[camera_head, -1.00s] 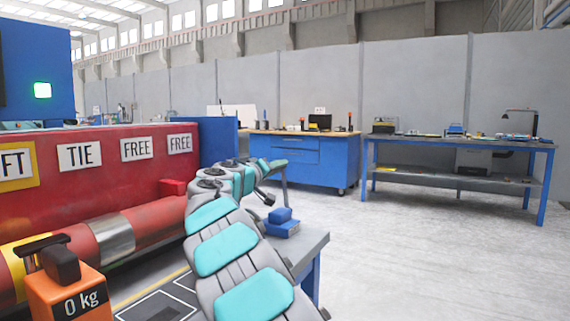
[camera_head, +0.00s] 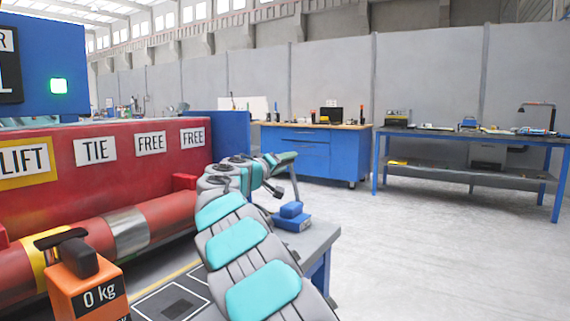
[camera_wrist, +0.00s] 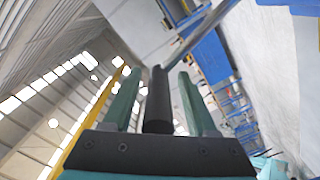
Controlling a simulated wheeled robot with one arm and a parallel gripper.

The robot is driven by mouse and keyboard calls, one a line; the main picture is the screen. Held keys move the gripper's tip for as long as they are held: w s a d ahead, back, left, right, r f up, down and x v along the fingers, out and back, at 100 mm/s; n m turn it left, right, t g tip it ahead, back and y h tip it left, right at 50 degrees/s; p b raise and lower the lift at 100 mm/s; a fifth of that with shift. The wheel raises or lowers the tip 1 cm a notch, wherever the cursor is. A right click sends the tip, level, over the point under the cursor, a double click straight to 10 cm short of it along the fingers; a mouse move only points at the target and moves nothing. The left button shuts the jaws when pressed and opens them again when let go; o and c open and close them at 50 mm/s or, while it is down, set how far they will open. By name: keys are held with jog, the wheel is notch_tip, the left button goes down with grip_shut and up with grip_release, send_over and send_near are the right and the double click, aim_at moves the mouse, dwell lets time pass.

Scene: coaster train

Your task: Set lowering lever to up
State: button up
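The lever is a thin grey rod (camera_head: 295,183) rising from the area of a blue block (camera_head: 292,217) at the far corner of the bench. It stands nearly upright, its top tipping slightly left. My gripper (camera_head: 284,158) is at the rod's top, small and partly hidden in the head view. In the wrist view, my gripper's two green fingers (camera_wrist: 158,98) stand apart, one on each side of the lever's black grip (camera_wrist: 158,105). A narrow gap shows on both sides. The grey rod (camera_wrist: 205,30) runs off to the upper right from the grip.
A red machine (camera_head: 60,185) with LIFT, TIE and FREE labels fills the left. An orange 0 kg block (camera_head: 85,285) stands in front of it. A blue workbench (camera_head: 310,155) and a blue table (camera_head: 465,140) stand at the back. The floor at right is clear.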

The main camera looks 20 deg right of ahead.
jog(key=b+v, duration=0.1)
jog(key=v, duration=0.7)
jog(key=shift+b, duration=0.3)
